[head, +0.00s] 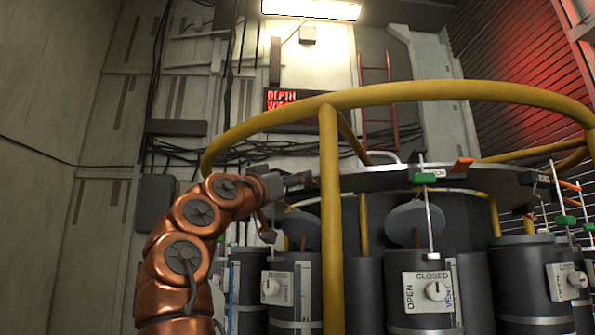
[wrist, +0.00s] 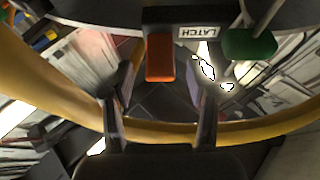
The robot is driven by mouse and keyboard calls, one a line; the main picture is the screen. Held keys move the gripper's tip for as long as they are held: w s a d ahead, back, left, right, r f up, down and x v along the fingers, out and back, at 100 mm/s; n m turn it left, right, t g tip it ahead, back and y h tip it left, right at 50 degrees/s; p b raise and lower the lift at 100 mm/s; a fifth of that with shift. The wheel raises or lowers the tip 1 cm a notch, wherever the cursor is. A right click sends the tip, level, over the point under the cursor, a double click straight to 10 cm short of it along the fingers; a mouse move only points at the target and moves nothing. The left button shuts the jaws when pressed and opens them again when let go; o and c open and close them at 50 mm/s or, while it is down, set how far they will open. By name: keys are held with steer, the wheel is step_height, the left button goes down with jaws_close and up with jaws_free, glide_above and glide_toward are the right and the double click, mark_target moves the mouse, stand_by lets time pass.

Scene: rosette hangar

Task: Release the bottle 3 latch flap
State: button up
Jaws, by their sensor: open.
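In the wrist view an orange latch flap (wrist: 160,58) hangs from a dark block (wrist: 160,20) with a white LATCH label (wrist: 200,32), which reads upside down. My gripper (wrist: 160,77) is open, its two fingers on either side of the flap's line with clear gaps. I cannot tell whether the flap lies between the fingertips or just beyond them. In the head view my gripper (head: 290,202) is at the left edge of the round rack top (head: 370,180). The flap at my gripper is not clear there. No bottle number is readable.
A yellow ring rail (head: 440,92) and its post (head: 329,220) stand in front of the rack; the rail (wrist: 260,127) also crosses the wrist view. A green handle (wrist: 250,44) is right of the flap. Dark bottles with valve panels (head: 428,292) stand below the rack top.

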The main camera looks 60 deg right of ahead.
steer(key=shift+x, duration=1)
jaws_close()
